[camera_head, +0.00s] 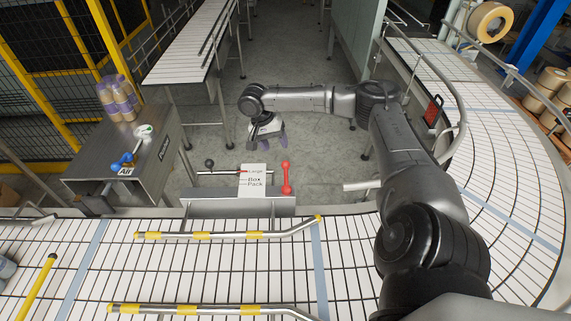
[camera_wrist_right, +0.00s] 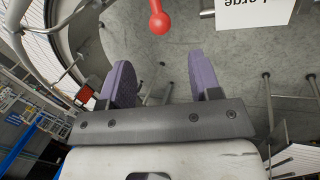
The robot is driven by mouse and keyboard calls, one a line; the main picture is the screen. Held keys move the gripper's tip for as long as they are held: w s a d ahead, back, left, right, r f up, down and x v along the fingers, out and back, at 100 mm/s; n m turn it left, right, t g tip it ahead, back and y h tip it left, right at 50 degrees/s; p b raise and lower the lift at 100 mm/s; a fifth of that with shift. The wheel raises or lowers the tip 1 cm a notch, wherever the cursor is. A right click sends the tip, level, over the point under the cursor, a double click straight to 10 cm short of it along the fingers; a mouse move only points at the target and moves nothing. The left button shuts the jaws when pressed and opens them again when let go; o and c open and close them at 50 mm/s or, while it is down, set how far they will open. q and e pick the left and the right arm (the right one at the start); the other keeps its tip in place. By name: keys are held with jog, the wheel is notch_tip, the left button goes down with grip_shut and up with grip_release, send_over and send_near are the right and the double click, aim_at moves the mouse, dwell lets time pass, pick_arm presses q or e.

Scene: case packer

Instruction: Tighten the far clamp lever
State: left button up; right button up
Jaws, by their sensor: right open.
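A red lever (camera_head: 286,178) with rounded ends stands at the right of the box-size bracket in the head view. Its round red end (camera_wrist_right: 159,20) shows at the top of the right wrist view, beyond the fingertips. A dark-knobbed lever (camera_head: 210,163) sits on a bar at the bracket's left end. I cannot tell which is the far clamp lever. My right gripper (camera_head: 270,142) is above and behind the bracket, apart from the red lever. Its purple fingers (camera_wrist_right: 162,78) are spread with nothing between them. My left gripper is out of view.
A white "Large Box Pack" sign (camera_head: 253,180) stands beside the red lever. Conveyors with yellow-banded guide rails (camera_head: 220,236) run across the front and curve up the right. Bottles (camera_head: 117,97) stand on the side table (camera_head: 170,150). Open grey floor (camera_head: 290,70) lies behind the bracket.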

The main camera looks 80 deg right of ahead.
aim_at(284, 162)
jog(key=p+x, duration=0.2)
jog(key=x, duration=0.6)
jog(key=shift+s+f, duration=0.15)
jog(key=shift+f, duration=0.1)
jog(key=shift+x, duration=1)
jog(key=shift+c, duration=0.5)
jog(key=c, duration=0.6)
grip_shut()
